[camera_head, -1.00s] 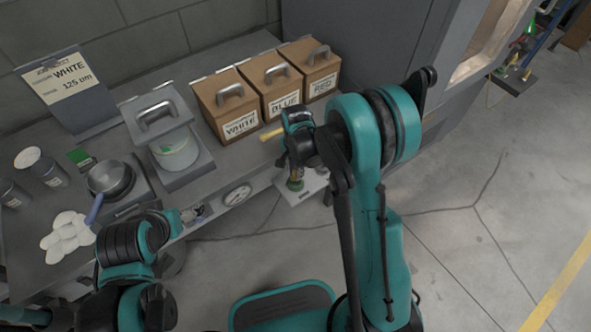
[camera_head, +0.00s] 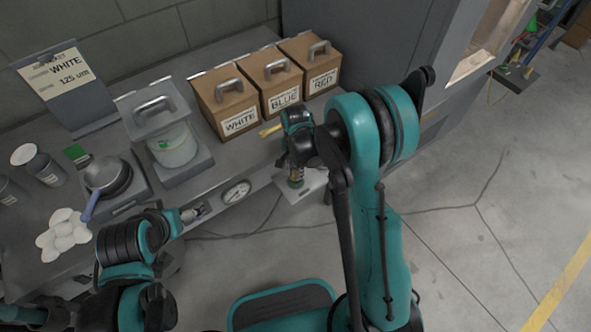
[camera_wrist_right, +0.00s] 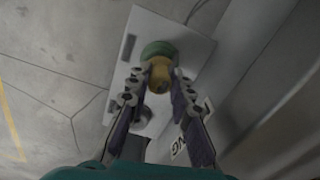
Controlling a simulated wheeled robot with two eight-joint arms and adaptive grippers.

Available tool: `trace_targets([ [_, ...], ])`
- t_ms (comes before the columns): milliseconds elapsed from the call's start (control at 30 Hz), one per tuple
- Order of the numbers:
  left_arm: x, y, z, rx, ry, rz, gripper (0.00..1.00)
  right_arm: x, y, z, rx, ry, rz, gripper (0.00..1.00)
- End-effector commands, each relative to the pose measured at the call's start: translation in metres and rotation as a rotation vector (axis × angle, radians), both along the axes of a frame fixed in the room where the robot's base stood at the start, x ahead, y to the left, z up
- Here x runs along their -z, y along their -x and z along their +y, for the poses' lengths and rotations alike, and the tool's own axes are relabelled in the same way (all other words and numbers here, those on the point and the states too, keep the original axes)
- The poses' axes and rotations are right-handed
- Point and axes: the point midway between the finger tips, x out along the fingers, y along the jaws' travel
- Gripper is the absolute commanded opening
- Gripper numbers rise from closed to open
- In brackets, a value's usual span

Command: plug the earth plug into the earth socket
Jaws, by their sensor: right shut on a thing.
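My right gripper (camera_wrist_right: 160,88) is shut on a yellow-brown plug (camera_wrist_right: 160,72) in the right wrist view. A round green part (camera_wrist_right: 158,50) shows right behind the plug, against a pale plate (camera_wrist_right: 188,50). I cannot tell whether green part and plug are seated together or only lined up. In the head view my right gripper (camera_head: 296,160) points down over the plate (camera_head: 312,188) at the bench's front edge, with a small part of the plug (camera_head: 296,176) below it.
A dark round fitting (camera_wrist_right: 144,115) sits on the same plate. Open floor lies right.

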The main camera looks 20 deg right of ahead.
Motion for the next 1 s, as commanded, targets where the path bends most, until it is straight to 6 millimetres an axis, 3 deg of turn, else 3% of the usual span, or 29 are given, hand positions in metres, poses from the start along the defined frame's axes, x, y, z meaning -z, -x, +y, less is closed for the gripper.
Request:
trace_targets([
  [533, 0.0077, 0.0000, 0.0000, 0.000, 0.000, 0.000, 0.86, 0.0116, 0.0001, 0.0000, 0.000, 0.000, 0.000, 0.00],
  [567, 0.0077, 0.0000, 0.0000, 0.000, 0.000, 0.000, 0.86, 0.0116, 0.0001, 0.0000, 0.000, 0.000, 0.000, 0.23],
  [633, 0.0072, 0.0000, 0.0000, 0.000, 0.000, 0.000, 0.86, 0.0110, 0.0001, 0.0000, 0.000, 0.000, 0.000, 0.42],
  [1000, 0.0071, 0.0000, 0.0000, 0.000, 0.000, 0.000, 0.86, 0.0079, 0.0000, 0.0000, 0.000, 0.000, 0.000, 0.45],
])
